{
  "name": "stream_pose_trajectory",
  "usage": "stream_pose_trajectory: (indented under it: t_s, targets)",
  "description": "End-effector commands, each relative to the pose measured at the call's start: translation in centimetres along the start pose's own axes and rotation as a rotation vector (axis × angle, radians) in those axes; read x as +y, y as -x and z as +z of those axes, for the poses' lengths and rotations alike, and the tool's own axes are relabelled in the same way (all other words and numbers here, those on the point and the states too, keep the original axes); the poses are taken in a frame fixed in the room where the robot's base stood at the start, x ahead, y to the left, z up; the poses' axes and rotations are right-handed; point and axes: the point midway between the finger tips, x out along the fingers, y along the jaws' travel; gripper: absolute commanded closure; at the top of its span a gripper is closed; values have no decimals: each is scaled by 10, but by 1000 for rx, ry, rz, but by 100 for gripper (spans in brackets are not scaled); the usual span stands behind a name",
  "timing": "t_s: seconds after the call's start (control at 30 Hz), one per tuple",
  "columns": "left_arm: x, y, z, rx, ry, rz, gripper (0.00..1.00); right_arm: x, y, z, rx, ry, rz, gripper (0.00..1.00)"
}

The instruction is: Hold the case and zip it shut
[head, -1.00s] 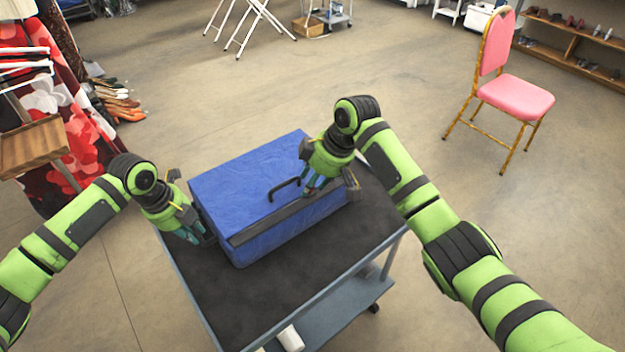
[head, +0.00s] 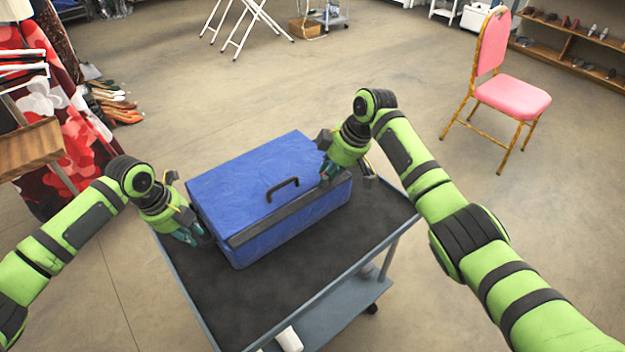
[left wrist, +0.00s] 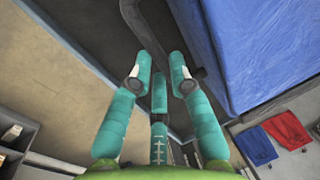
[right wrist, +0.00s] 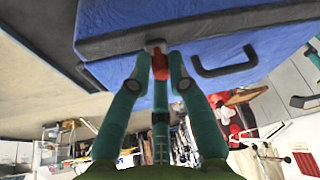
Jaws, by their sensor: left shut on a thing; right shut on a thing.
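The blue case (head: 255,180) lies on the dark-topped cart, with a black handle on its lid and a dark zip band (head: 265,224) along its near upper edge. My left gripper (head: 201,240) is at the case's left end. In the left wrist view its fingers (left wrist: 165,75) close on a dark strap (left wrist: 150,30) beside the blue side. My right gripper (head: 326,180) is at the band towards its right end. In the right wrist view its fingers (right wrist: 160,62) are shut on a small reddish zip pull (right wrist: 160,68). The zip's teeth are too small to see.
The black handle (head: 283,187) stands up from the lid, left of my right gripper. The cart top (head: 225,300) is bare in front of the case. A pink chair (head: 510,95) stands apart at the right, and a clothes rack with red floral cloth (head: 75,130) at the left.

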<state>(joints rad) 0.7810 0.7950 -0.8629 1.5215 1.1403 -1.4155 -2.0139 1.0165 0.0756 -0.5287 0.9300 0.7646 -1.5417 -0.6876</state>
Motion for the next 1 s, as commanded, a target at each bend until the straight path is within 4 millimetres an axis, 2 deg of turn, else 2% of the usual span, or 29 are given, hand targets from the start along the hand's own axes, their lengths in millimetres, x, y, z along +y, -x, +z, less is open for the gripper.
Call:
stream_pose_trajectory:
  t_s: [0.03,0.1,0.23,0.4,0.7,0.73,0.77,1.0]
  targets:
    - [2,0,0,1,1,7,100,13,5,4,3,-6,8,100]
    - [3,-1,0,1,1,7,100,24,7,9,3,-6,7,100]
    - [3,-1,0,1,2,9,100,38,10,16,4,-4,8,100]
    - [4,-1,0,1,2,10,100,45,12,20,5,-1,8,100]
    - [5,-1,1,1,3,12,100,45,12,20,5,0,8,100]
    - [5,-1,1,1,3,12,100,45,12,20,5,0,8,69]
    - [5,-1,1,1,3,12,100,45,12,20,5,0,8,58]
    - [4,-1,1,0,3,11,100,44,10,20,3,0,4,58]
